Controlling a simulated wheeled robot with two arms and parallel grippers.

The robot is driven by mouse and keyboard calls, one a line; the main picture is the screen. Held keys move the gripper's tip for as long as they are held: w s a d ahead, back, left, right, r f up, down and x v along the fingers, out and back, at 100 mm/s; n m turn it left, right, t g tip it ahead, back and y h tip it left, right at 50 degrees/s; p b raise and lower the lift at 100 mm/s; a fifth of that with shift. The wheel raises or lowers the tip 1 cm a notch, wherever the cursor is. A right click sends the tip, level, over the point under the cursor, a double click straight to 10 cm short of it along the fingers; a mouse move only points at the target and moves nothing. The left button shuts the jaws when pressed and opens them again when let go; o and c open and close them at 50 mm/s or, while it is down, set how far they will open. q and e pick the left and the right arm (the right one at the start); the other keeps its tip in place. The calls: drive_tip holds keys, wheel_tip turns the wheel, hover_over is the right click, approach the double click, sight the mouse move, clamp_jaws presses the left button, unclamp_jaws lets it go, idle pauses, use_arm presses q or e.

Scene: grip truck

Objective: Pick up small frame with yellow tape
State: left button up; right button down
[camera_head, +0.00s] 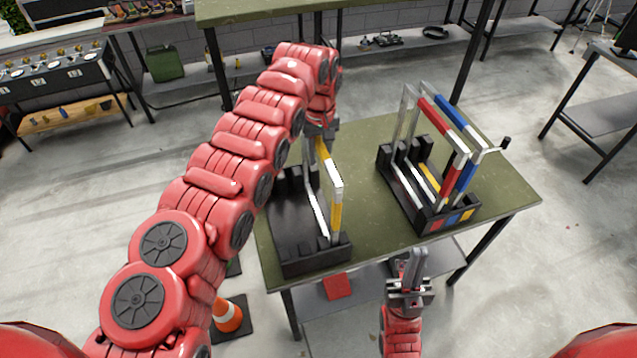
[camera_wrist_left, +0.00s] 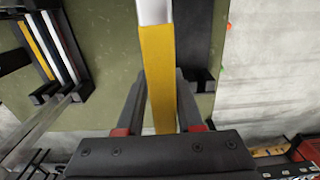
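The small white frame with yellow tape (camera_head: 336,216) stands upright in a black holder (camera_head: 300,262) on the green table. Its taped top bar (camera_wrist_left: 158,80) runs up the middle of the left wrist view. My left gripper (camera_head: 321,140) is at the far end of this frame. In the left wrist view its fingers (camera_wrist_left: 162,95) lie on either side of the yellow bar. I cannot tell whether they press on it. My right gripper (camera_head: 414,258) is in front of the table's near edge, fingers up and close together, with nothing seen between them.
A second black holder (camera_head: 432,222) at the right carries larger frames, one with red tape (camera_head: 440,122) and one with blue tape (camera_head: 462,128). Some green tabletop (camera_head: 365,225) is bare between the holders. A traffic cone (camera_head: 227,316) stands on the floor at the left.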

use_arm(q)
drive_tip(key=shift+w+a+f, duration=0.1)
drive_tip(key=shift+a, duration=0.05)
drive_tip(key=c, duration=0.5)
drive_tip(key=shift+a, duration=0.2)
drive_tip(key=shift+d, duration=0.1)
idle(0.5)
